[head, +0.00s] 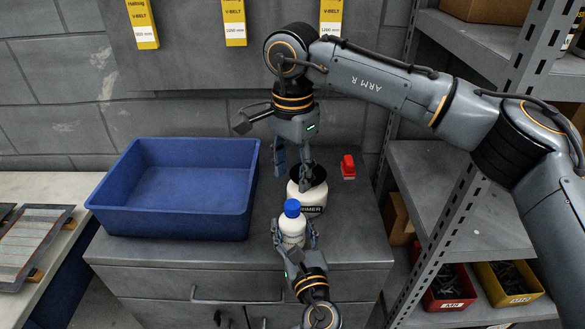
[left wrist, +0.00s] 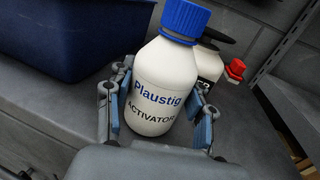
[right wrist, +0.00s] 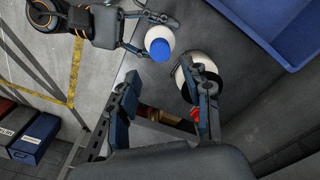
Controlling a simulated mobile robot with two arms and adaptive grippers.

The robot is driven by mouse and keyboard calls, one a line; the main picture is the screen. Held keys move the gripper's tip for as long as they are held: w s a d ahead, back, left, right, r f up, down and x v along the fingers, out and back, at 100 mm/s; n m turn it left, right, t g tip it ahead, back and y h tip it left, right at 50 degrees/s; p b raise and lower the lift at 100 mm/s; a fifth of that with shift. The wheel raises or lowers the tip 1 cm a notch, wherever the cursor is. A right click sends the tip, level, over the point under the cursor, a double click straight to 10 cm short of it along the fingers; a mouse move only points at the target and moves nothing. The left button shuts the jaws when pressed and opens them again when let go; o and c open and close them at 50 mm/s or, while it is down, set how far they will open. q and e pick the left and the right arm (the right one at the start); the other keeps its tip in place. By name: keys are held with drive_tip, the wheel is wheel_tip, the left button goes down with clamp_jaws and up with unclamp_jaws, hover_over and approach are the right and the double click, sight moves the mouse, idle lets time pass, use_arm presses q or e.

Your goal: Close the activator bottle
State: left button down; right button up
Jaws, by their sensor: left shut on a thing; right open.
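The white activator bottle (left wrist: 165,88) stands upright, slightly tilted in the left wrist view, with its label facing that camera. Its blue cap (left wrist: 186,18) sits on its neck; I cannot tell how tight it is. It also shows in the head view (head: 292,230), near the cabinet's front edge. My left gripper (head: 294,240) is shut around the bottle's body, one finger on each side. My right gripper (head: 292,168) is open and empty, pointing down behind the activator bottle, close to the primer bottle. In the right wrist view the blue cap (right wrist: 160,49) is beyond the fingers.
A white primer bottle (head: 310,199) with a black top stands just behind the activator bottle. A blue bin (head: 172,222) fills the left of the cabinet top. A metal shelf rack (head: 450,215) bounds the right side.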

sight(292, 204)
wheel_tip(292, 204, down, 8)
drive_tip(key=shift+r, duration=0.1)
idle(0.4)
clamp_jaws()
drive_tip(key=m, duration=1.5)
drive_tip(key=shift+o, duration=0.3)
unclamp_jaws()
